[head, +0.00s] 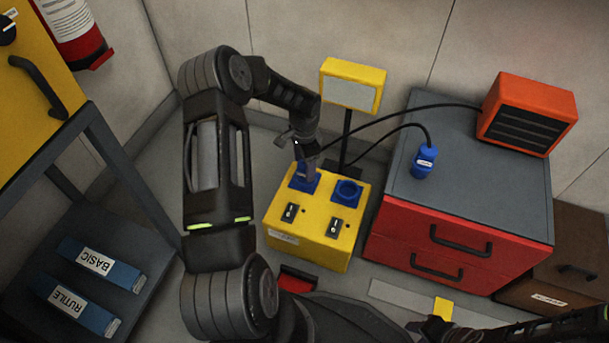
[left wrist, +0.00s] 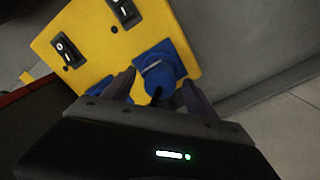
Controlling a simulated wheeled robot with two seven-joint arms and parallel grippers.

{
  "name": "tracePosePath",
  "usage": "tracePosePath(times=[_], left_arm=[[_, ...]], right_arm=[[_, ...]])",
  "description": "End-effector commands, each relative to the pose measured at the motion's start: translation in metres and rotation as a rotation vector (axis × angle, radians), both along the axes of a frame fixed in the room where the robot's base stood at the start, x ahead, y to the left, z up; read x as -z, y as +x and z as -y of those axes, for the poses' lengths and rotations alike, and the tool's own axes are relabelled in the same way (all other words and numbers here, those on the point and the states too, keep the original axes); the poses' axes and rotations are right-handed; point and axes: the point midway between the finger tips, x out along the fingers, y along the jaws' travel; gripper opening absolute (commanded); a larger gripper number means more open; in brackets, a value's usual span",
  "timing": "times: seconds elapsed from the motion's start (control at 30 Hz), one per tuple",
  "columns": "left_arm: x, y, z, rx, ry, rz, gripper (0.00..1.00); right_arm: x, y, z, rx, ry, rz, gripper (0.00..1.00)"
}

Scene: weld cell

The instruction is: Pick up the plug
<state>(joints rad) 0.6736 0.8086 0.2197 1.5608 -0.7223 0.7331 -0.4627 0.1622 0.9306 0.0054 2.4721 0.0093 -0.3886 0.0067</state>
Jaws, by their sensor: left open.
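A blue plug (left wrist: 158,78) sits at a blue socket of the yellow power box (head: 307,238), with a dark cable end pointing toward my wrist. In the head view it is mostly hidden by my left gripper (head: 308,172), which points down over the box's left socket. In the left wrist view my left gripper (left wrist: 158,90) is open, with one finger on each side of the plug. I cannot tell whether the fingers touch it. A second blue plug (head: 424,162) stands on the grey cabinet top. My right gripper (head: 432,325) shows only partly, dark, at the lower right.
The box's right socket (head: 347,191) looks empty. A yellow-framed panel (head: 352,87) stands behind the box. Black cables cross toward the orange unit (head: 527,112) and the second plug. The red cabinet (head: 440,243) stands close on the right. A shelf with blue boxes (head: 100,265) is at left.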

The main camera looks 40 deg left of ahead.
Motion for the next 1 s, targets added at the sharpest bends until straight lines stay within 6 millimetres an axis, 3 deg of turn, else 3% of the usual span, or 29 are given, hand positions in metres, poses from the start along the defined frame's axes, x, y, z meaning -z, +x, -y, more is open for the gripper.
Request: tracePosePath(times=[0.1, 0.67, 1.0], left_arm=[[0.0080, 0.0007, 0.0002, 0.000, -0.001, 0.002, 0.66], [0.0069, 0.0004, 0.0000, 0.000, 0.000, 0.001, 0.66], [0.0069, 0.0004, 0.0000, 0.000, 0.000, 0.001, 0.40]], right_arm=[[0.0039, 0.0008, -0.0002, 0.001, 0.000, 0.002, 0.36], [0.0028, 0.0011, -0.0002, 0.001, -0.001, 0.003, 0.36], [0.0028, 0.0010, -0.0001, 0.001, -0.001, 0.003, 0.36]])
